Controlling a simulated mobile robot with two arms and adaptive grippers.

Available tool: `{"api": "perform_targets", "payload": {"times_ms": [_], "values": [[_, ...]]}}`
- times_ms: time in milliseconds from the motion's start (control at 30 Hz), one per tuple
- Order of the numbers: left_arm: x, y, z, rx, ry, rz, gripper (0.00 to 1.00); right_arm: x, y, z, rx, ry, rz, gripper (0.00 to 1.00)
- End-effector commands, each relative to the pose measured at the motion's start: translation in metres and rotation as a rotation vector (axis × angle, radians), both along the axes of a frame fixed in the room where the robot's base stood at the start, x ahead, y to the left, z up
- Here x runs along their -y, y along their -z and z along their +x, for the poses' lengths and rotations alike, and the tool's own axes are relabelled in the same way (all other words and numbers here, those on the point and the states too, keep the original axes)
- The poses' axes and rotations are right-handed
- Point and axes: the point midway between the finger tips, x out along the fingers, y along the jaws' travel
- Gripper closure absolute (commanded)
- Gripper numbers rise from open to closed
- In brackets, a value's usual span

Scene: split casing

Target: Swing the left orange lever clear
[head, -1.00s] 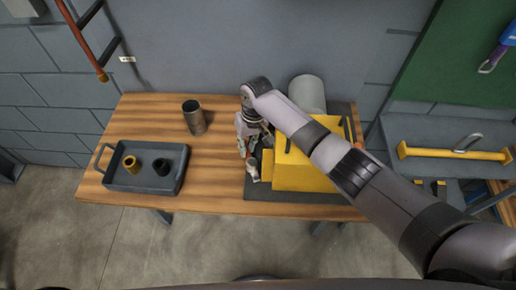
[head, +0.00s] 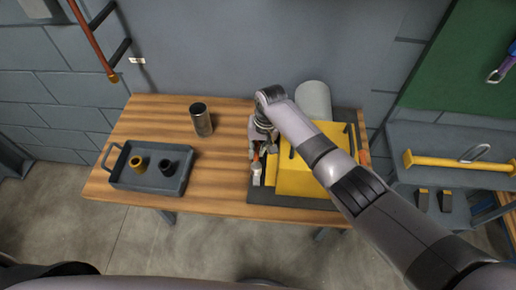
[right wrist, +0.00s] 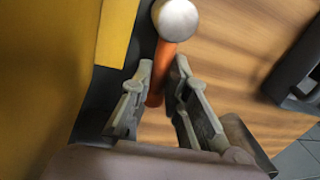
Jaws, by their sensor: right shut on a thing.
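The yellow casing (head: 310,175) sits on a dark mat at the right of the table. The left orange lever (head: 263,153) shows as a small orange piece at the casing's left side. In the right wrist view the orange lever (right wrist: 161,65) has a silver round end (right wrist: 176,20). My right gripper (head: 257,174) is at the casing's left edge. Its fingers (right wrist: 165,72) stand on both sides of the lever and are shut on it. My arm hides part of the casing's top. My left gripper is not in view.
A pale cylinder (head: 313,99) is behind the casing. Bare wood lies between tray and mat.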

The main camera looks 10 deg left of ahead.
Motion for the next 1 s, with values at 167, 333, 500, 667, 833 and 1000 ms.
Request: {"api": "perform_targets", "payload": {"times_ms": [167,333,500,667,833,1000], "values": [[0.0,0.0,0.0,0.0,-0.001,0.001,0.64,0.0,-0.001,0.002,0.007,-0.001,0.002,0.79],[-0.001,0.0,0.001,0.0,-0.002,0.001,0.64,0.0,-0.001,0.001,0.004,-0.001,0.0,0.68],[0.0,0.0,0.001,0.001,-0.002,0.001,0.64,0.0,0.0,0.001,0.003,-0.001,0.0,0.64],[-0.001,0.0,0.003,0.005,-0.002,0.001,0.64,0.0,-0.001,0.001,0.002,-0.001,0.0,0.64],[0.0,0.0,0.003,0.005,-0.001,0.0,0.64,0.002,-0.012,0.002,0.005,-0.001,0.002,0.64],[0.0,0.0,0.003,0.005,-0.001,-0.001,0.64,0.007,-0.045,0.003,0.007,-0.002,0.003,0.64]]}}
